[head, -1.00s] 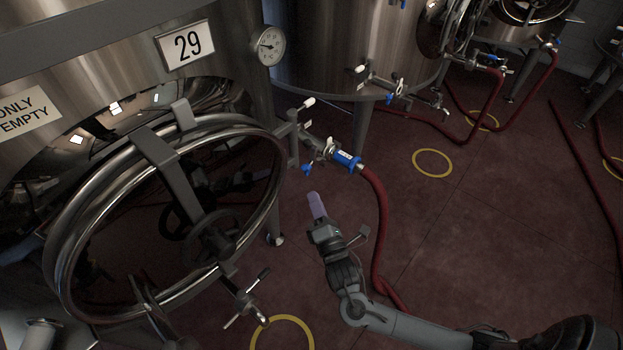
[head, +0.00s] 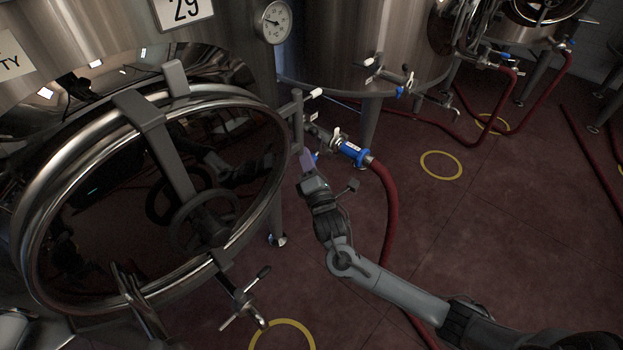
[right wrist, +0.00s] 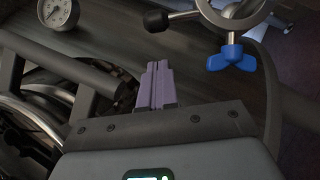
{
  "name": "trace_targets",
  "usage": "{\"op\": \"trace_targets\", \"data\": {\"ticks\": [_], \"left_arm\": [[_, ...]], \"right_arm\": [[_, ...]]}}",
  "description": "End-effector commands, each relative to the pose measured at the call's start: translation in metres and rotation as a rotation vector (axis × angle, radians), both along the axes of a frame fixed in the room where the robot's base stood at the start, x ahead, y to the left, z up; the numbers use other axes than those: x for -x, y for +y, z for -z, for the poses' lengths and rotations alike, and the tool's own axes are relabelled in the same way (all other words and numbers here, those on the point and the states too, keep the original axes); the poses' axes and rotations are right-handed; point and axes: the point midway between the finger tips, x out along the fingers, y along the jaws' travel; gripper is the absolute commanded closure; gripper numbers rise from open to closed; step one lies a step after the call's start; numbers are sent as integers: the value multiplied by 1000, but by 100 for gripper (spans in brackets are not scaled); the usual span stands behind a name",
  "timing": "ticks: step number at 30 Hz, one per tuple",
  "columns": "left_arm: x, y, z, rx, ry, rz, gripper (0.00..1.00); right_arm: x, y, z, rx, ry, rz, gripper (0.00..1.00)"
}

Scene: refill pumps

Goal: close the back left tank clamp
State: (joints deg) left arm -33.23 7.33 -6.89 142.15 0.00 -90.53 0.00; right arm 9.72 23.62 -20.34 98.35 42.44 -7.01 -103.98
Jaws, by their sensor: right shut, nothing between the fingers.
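The steel tank (head: 90,45) with number plate 29 fills the left of the head view. In the right wrist view, the blue wing nut (right wrist: 232,54) hangs under a metal clamp ring (right wrist: 236,16), cut by the top edge; I cannot tell whether the clamp is closed. My right gripper (head: 306,157) is shut and empty, its purple fingers beside the wing nut. In the wrist view its fingertips (right wrist: 156,68) point left of the nut, apart from it. My left gripper is not seen.
A round manway door (head: 28,215) with a handwheel (head: 205,222) stands left of my right arm. A red hose (head: 391,210) drops from the connector behind my arm. A second tank (head: 340,45) stands behind. Floor to the right is mostly clear.

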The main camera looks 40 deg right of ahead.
Motion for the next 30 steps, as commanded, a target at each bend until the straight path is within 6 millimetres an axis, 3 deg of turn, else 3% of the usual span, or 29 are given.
{"op": "trace_targets", "data": {"ticks": [6,12,24,30], "left_arm": [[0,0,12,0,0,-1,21],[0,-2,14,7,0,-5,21],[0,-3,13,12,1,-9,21],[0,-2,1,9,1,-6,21]], "right_arm": [[-7,-22,-12,2,-1,2,100],[-9,-29,-18,0,1,1,100],[-10,-30,-19,0,1,0,100],[-17,-21,-27,-33,5,-18,100]]}}
